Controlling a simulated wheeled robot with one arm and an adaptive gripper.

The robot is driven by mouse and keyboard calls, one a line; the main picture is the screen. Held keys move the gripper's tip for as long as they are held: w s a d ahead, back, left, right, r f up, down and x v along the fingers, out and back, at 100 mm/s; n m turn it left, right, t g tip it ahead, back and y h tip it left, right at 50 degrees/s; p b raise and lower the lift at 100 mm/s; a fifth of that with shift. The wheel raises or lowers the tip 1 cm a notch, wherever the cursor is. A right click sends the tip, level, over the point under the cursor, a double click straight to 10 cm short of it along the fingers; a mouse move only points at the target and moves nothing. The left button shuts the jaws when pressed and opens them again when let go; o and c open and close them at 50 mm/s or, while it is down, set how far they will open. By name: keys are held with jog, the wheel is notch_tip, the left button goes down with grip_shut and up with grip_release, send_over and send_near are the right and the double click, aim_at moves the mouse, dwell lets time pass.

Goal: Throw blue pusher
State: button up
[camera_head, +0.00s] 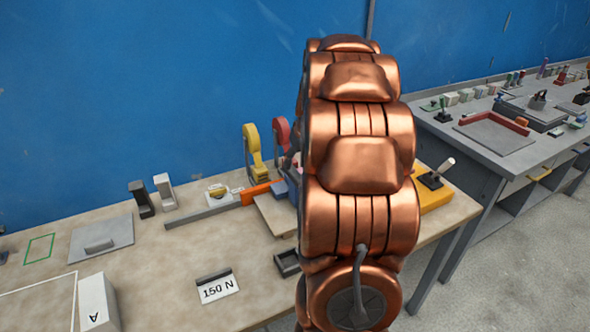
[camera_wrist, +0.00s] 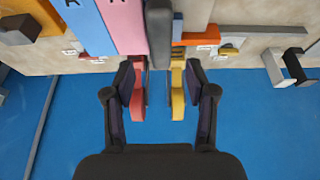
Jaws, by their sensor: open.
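My gripper (camera_wrist: 160,78) is open in the wrist view, its two dark fingers spread apart. A dark upright bar (camera_wrist: 159,35) stands in the gap at their tips; I cannot tell whether they touch it. Beside it is a small blue block (camera_wrist: 177,26), which also shows in the head view (camera_head: 280,188), partly behind my arm. It may be the blue pusher; I cannot tell. A red rounded lever (camera_wrist: 138,95) and a yellow rounded lever (camera_wrist: 177,95) show between the fingers. The yellow lever also shows in the head view (camera_head: 252,150). My arm hides my gripper in the head view.
A blue panel (camera_wrist: 88,28) and a pink panel (camera_wrist: 122,25) lie left of the bar. An orange piece (camera_head: 258,192) and a grey rail (camera_head: 205,214) lie on the bench (camera_head: 165,265). The blue wall (camera_head: 130,90) stands close behind.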

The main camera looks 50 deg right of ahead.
aim_at(295, 172)
jog(key=shift+p+x, duration=0.85)
jog(key=shift+x, duration=2.15)
jog(key=shift+a, duration=0.1)
grip_shut()
